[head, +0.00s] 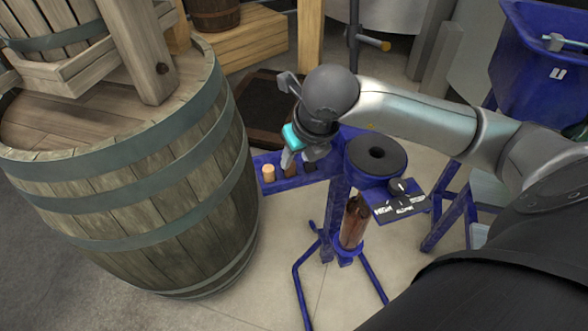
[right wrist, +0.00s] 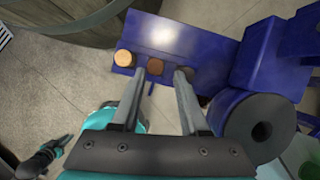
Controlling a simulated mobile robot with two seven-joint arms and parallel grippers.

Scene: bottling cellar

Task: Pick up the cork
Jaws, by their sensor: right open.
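A light tan cork (head: 268,172) stands at the left end of a row on the blue shelf (head: 265,187). It also shows in the right wrist view (right wrist: 123,57), left of my fingers. A brown stopper (right wrist: 155,66) and a dark one (right wrist: 184,75) stand to its right. My right gripper (head: 300,160) is open, with its fingers pointing down at the row. In the right wrist view its fingertips (right wrist: 160,74) frame the brown stopper; I cannot tell how far above it they are. The fingers partly hide the dark stopper. My left gripper does not show in the head view.
A large wooden barrel (head: 150,215) stands close on the left. A blue stand with a round black pad (head: 376,154) is right of the shelf, with a brown bottle (head: 354,222) below. A blue bin (head: 545,60) is at the upper right. Floor in front is partly clear.

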